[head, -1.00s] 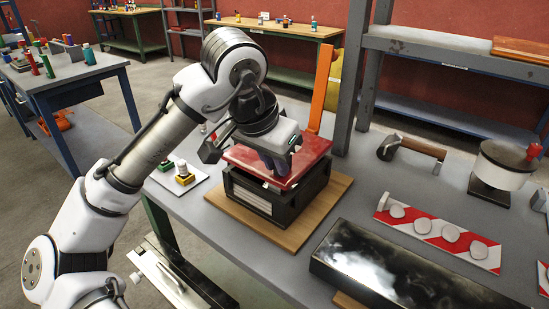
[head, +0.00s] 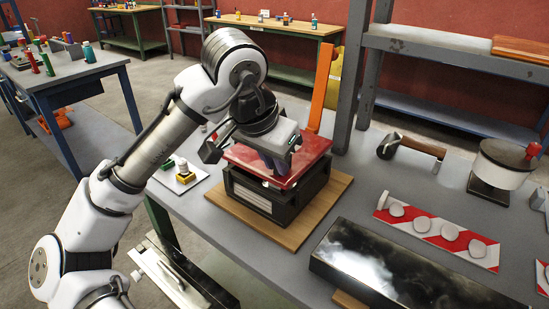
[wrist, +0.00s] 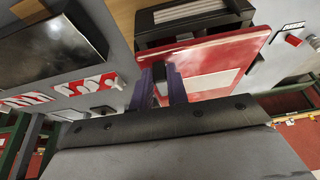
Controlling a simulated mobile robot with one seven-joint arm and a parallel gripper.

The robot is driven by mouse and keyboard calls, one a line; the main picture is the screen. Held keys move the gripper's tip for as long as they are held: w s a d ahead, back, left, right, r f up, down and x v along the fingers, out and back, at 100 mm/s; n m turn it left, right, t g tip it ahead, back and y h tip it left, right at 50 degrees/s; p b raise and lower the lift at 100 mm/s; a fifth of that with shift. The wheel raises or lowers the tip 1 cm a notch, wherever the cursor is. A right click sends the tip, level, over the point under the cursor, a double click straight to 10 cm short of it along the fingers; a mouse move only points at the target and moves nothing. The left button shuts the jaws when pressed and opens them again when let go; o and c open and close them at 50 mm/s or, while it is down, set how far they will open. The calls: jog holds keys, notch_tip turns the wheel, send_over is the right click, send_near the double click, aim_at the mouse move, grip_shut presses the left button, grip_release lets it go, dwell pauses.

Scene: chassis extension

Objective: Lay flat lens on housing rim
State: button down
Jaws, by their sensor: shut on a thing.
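The lens, a flat red square panel (head: 309,157), is over the black box-shaped housing (head: 302,200), with its near left edge sticking out past the rim. My gripper (head: 272,165) is above the lens, pointing down. In the wrist view my gripper's purple fingers (wrist: 168,84) are shut on a small dark grip on the red lens (wrist: 215,62). The black housing (wrist: 190,22) shows past the lens edge in that view. The lens looks close to level in the head view. I cannot tell whether it touches the rim all around.
The housing stands on a wooden board (head: 335,190) on the grey bench. An orange upright bar (head: 322,88) and a grey shelf post (head: 350,75) stand behind it. A dark glossy block (head: 395,268) lies to the right. A white card with buttons (head: 178,179) is at left.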

jog(key=shift+f+b, duration=0.65)
jog(key=shift+f, duration=0.65)
dwell(0.6)
jog(key=c, duration=1.3)
grip_release()
